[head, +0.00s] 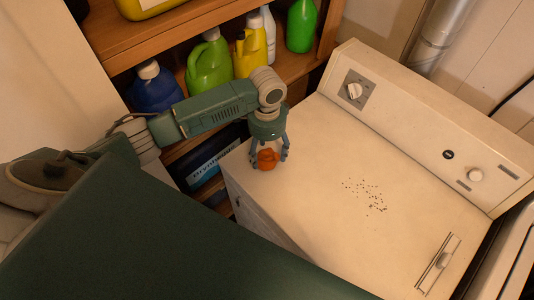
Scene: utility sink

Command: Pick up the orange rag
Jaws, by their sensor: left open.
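The orange rag (268,158) is a small crumpled lump on the top left part of the white appliance. My left gripper (269,155) points down right over the rag, its grey fingers apart on both sides of it. The gripper is open. Whether the fingers touch the rag I cannot tell. My right gripper does not show.
The white appliance top (330,190) is mostly bare, with a patch of dark specks (366,195) in the middle. A control panel with knobs (354,91) rises at its back. A wooden shelf (165,38) at the back left holds several bottles, including a green one (208,66).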

